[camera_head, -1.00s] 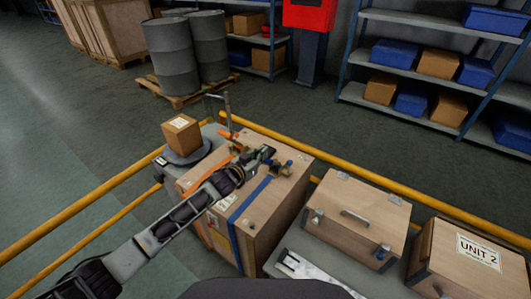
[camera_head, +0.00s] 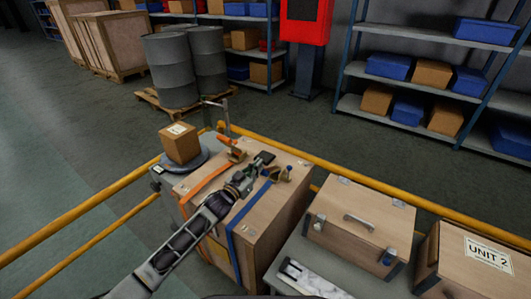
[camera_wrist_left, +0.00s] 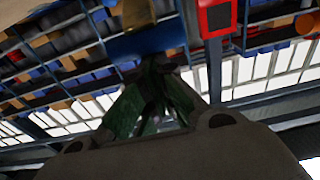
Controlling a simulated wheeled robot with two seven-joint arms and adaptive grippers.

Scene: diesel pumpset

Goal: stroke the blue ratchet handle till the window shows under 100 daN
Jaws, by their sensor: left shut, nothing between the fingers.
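My left gripper (camera_head: 263,162) is shut and empty, over the top of a strapped wooden crate (camera_head: 278,205). A blue strap (camera_head: 238,226) runs over the crate to a brass-coloured ratchet with a blue handle (camera_head: 288,171), just right of my gripper. I cannot tell whether they touch. In the left wrist view, a blue bar (camera_wrist_left: 150,43) and a brass part show just beyond my fingers (camera_wrist_left: 153,70). No reading in daN is legible in either view. My right gripper is not in view.
An orange strap (camera_head: 205,180) with its own ratchet (camera_head: 236,153) lies left of my gripper. A small carton (camera_head: 180,145) stands on a round plate behind. A latched wooden case (camera_head: 358,225) and the UNIT 2 box (camera_head: 470,262) are at right. Yellow rails (camera_head: 95,200) border the area.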

